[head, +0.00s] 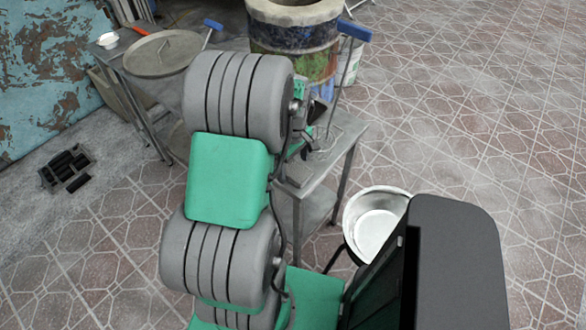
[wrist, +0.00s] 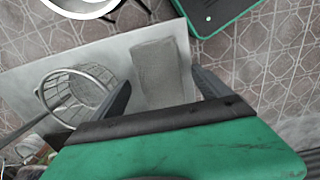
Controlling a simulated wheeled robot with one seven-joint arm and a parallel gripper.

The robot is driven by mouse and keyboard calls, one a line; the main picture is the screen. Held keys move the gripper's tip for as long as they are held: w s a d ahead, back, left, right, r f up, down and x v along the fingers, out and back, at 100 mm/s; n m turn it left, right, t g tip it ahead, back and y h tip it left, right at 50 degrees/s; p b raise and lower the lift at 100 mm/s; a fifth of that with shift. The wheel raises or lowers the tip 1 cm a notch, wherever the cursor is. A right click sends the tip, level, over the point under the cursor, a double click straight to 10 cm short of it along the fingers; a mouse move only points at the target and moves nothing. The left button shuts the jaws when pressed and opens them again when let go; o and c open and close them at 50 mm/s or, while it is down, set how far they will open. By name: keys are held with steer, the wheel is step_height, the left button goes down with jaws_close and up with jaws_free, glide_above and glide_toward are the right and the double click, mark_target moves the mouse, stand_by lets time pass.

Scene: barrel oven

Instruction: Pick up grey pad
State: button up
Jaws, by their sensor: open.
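The grey pad (wrist: 158,68) is a rough grey block lying on the metal table (wrist: 118,50) in the wrist view. My gripper (wrist: 161,77) is open, with one dark finger on each side of the pad in that picture. The fingers appear apart from the pad; I cannot tell how far above it they are. The pad's near end is close to the dark front edge of my gripper. In the head view my arm hides the pad and most of my gripper.
A wire basket (wrist: 103,78) lies left of the pad. A white basin (head: 378,222) stands beside the table's right side. A barrel oven (head: 292,45) stands at the back, and a round metal lid (head: 160,55) lies at the back left. Tiled floor is open at right.

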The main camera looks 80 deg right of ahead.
steer(key=shift+f, duration=0.3)
steer(key=c, duration=1.5)
steer(key=shift+o, duration=0.2)
steer(key=shift+r, duration=0.1)
step_height(320, 180, up, 3)
steer(key=shift+f+b, duration=0.15)
steer(key=shift+b, duration=0.45)
steer(key=s+d+r+b, duration=0.2)
steer(key=s+d+r, duration=0.6)
steer(key=s+r, duration=0.2)
steer(key=shift+s+d, duration=0.25)
steer(key=shift+s, duration=0.35)
